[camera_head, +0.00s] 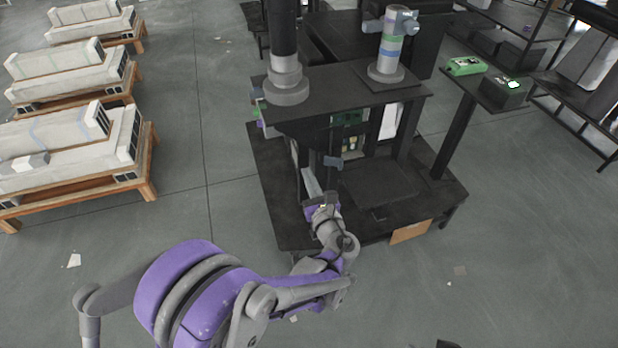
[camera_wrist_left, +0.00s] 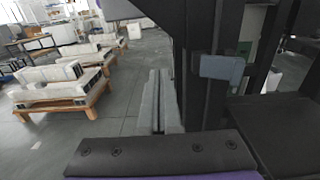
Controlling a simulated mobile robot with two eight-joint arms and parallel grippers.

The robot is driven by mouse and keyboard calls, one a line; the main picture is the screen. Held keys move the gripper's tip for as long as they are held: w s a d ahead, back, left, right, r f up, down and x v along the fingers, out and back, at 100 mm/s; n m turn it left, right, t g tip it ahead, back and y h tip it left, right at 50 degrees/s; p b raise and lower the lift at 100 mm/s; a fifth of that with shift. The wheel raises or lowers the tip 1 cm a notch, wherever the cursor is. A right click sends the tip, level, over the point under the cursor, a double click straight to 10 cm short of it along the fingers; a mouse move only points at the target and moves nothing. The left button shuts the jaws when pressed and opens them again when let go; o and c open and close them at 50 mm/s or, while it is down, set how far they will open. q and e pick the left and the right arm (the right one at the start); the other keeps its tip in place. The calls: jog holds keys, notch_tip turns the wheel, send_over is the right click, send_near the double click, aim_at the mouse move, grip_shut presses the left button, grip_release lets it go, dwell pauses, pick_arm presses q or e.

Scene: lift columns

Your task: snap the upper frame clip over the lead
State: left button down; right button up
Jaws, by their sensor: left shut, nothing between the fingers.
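A small blue-grey clip (camera_head: 333,162) sits on a dark upright of the black frame, under its top plate. It shows larger in the left wrist view (camera_wrist_left: 222,68), right of my fingers, as a block sticking out from the upright. I take it for the upper frame clip; whether it is open or closed I cannot tell. I cannot make out the lead in either view. My left gripper (camera_head: 308,174) is just left of and below the clip, apart from it. Its grey fingers (camera_wrist_left: 158,80) are together and empty. My right gripper is not in view.
The black frame (camera_head: 275,190) has a dark base and a top plate carrying a banded cylinder (camera_head: 391,52). A side shelf holds a green device (camera_head: 466,66). White units on wooden pallets (camera_head: 80,157) stand at the left. The floor between is open.

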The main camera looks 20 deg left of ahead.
pick_arm(q)
jog(key=shift+s+d, duration=0.1)
jog(key=v, duration=0.4)
jog(key=shift+s+d, duration=0.1)
jog(key=shift+s, duration=0.05)
dwell(0.4)
send_near(341, 167)
jog(key=shift+x, duration=2.35)
jog(key=shift+w, duration=0.2)
jog(key=shift+x, duration=1.9)
jog(key=shift+s, duration=0.2)
